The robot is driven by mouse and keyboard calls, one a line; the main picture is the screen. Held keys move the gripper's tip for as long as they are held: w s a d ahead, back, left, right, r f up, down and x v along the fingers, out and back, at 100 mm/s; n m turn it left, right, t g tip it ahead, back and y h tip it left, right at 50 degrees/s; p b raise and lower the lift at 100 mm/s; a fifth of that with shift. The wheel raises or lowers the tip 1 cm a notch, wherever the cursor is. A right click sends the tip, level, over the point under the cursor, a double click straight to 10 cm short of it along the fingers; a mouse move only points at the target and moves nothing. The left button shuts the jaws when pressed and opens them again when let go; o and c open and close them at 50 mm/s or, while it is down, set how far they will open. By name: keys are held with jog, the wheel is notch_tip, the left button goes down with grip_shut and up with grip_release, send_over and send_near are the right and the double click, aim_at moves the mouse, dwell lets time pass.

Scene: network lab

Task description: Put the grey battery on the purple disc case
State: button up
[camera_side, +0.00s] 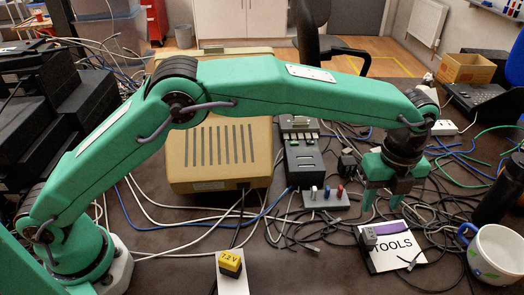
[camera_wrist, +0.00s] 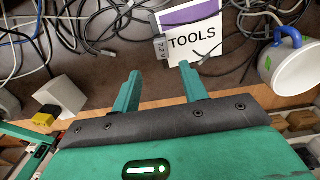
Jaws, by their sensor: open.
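The purple disc case (camera_side: 398,258), white with a purple band and the word TOOLS, lies flat on the desk at the right in the side view. It is at the top of the wrist view (camera_wrist: 196,55). The small grey battery (camera_side: 369,237) is at the case's left edge, and also shows in the wrist view (camera_wrist: 160,47). I cannot tell whether it rests on the case or stands against its edge. My gripper (camera_side: 382,202) is open and empty above the desk, just behind the case in the side view. Its two fingers (camera_wrist: 159,74) show apart in the wrist view.
A white mug (camera_side: 497,254) and a dark bottle (camera_side: 499,190) stand right of the case. Loose cables surround the case. A beige box (camera_side: 219,155) and a grey terminal block (camera_side: 325,199) are behind.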

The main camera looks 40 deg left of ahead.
jog(key=s+a+r+n+t, duration=0.1)
jog(key=s+a+r+n, duration=0.1)
jog(key=a+r+n, duration=0.45)
jog(key=s+a+r+n+t+h, duration=0.1)
jog(key=s+a+r+n, duration=0.15)
jog(key=a, duration=0.65)
jog(key=s+a+r+n+t, duration=0.1)
jog(key=a+r+n, duration=0.2)
jog(key=a+r, duration=0.35)
jog(key=s+a+f+n+t+y, duration=0.1)
jog(key=s+a+f+n, duration=0.4)
jog(key=s+a+n, duration=0.9)
jog(key=s+a+t, duration=0.1)
jog(key=s+a, duration=0.2)
jog(key=s, duration=0.2)
jog(key=shift+n+t, duration=0.3)
